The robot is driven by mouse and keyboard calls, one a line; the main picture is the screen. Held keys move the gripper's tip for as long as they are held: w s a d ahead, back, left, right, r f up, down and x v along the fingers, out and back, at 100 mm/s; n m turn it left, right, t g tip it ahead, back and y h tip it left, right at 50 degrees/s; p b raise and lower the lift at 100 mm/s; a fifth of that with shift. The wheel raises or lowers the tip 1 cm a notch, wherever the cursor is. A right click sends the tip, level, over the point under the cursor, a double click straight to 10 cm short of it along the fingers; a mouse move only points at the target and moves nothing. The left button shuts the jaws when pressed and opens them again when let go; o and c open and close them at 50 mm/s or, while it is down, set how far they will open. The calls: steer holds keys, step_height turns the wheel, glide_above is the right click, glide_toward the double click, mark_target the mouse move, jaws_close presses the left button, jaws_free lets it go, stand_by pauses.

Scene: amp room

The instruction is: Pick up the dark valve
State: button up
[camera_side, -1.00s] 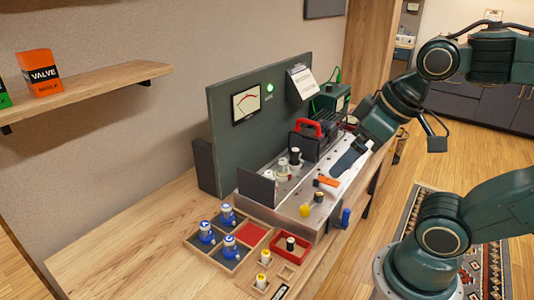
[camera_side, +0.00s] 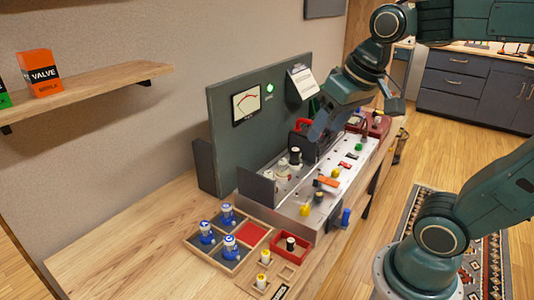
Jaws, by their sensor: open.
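A valve with a dark body (camera_side: 296,154) stands upright on the metal chassis (camera_side: 318,222), beside paler valves (camera_side: 282,167). Another dark-topped valve (camera_side: 291,243) stands in the small red-rimmed tray (camera_side: 305,251) at the front. I cannot tell from the picture which one the task means. My gripper (camera_side: 317,138) is open, above the rear of the chassis, up and to the right of the dark valve on the chassis and apart from it. Its fingers are seen edge-on and partly blend with the dark panel behind.
A green panel with a meter (camera_side: 246,104) and a green lamp stands behind the chassis. A red handle (camera_side: 302,124) is close beside my gripper. The table's left part (camera_side: 130,245) is clear.

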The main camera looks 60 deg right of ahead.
steer(key=w+d+m+g, duration=0.1)
steer(key=w+d+m, duration=0.35)
steer(key=w, duration=0.35)
steer(key=m+g, duration=0.4)
steer(key=m, duration=0.7)
glide_above(296, 150)
step_height(296, 150, down, 14)
steer(key=shift+n+y, duration=0.25)
steer(key=shift+y, duration=0.05)
steer(key=shift+w+a+f, duration=0.1)
steer(key=shift+w+f, duration=0.05)
steer(key=shift+f, duration=2.05)
steer(key=shift+w+f, duration=0.15)
steer(key=shift+f, duration=2)
steer(key=shift+s+f, duration=0.15)
steer(key=shift+f, duration=2.45)
